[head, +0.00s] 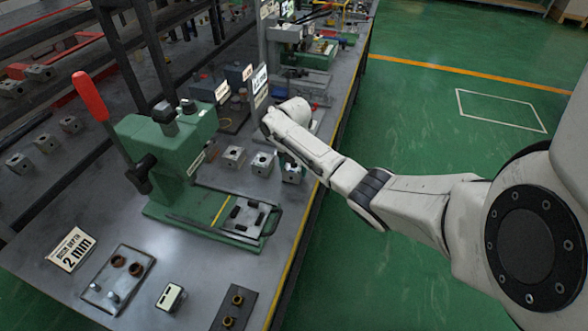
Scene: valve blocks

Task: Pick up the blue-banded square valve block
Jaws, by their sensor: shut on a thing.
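My gripper (287,157) reaches over the bench from the right and points down. It is shut on a small grey square valve block (292,174), the rightmost of a short row by the bench's front edge. The fingers cover part of this block, and I cannot make out a blue band on it for sure. I cannot tell whether it is off the bench top. Two similar grey blocks stand just left of it: a middle one (262,164) with a dark round hole, and a left one (234,157).
A green press (165,150) with a red-handled lever (90,95) stands left of the row. Its base plate (240,215) lies in front of the blocks. Small sign cards (260,80) stand behind. The yellow-striped bench edge (300,245) runs close on the right.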

